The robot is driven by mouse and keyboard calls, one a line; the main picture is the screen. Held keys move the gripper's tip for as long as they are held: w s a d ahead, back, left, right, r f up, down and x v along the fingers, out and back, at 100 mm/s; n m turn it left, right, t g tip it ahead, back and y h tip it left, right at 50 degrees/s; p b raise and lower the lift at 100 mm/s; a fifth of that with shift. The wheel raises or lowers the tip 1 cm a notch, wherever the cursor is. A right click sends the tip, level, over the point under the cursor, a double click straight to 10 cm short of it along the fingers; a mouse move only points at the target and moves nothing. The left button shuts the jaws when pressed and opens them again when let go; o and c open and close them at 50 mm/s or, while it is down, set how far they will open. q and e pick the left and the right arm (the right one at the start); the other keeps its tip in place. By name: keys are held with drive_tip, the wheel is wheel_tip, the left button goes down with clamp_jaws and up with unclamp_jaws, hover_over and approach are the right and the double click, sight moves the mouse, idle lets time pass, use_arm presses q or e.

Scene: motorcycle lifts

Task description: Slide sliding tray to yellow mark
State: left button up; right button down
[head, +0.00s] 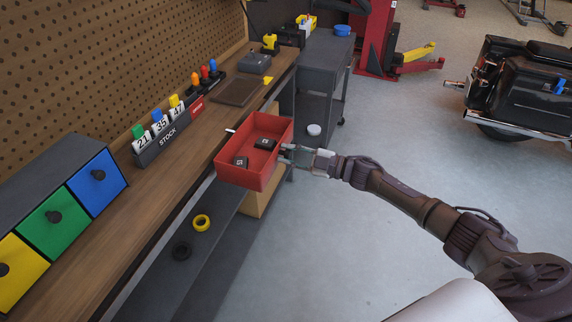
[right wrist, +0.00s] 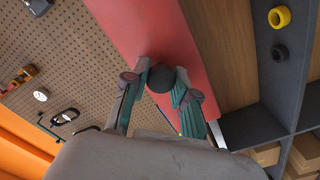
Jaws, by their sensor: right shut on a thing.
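The red sliding tray (head: 226,172) hangs at the front edge of the wooden workbench, by a pale rail, with black items (head: 264,144) inside. My right gripper (head: 284,151) is at the tray's near right side. In the right wrist view, my right gripper (right wrist: 160,88) has its fingers on either side of a black round knob (right wrist: 161,76) on the tray's red wall (right wrist: 150,30), shut on it. A small yellow mark (head: 268,80) is on the bench's front edge, farther along, beyond the tray. My left gripper is out of view.
A brown board (head: 238,92) and a numbered stock rack (head: 160,138) sit on the bench. Blue, green and yellow drawers (head: 54,218) stand at the left. A grey cabinet (head: 322,75) stands past the bench end.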

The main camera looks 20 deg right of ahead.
drive_tip(key=shift+w+d, duration=0.35)
drive_tip(key=shift+d, duration=0.05)
drive_tip(key=c, duration=0.9)
unclamp_jaws()
drive_tip(key=v, duration=1.2)
drive_tip(key=shift+a, duration=0.1)
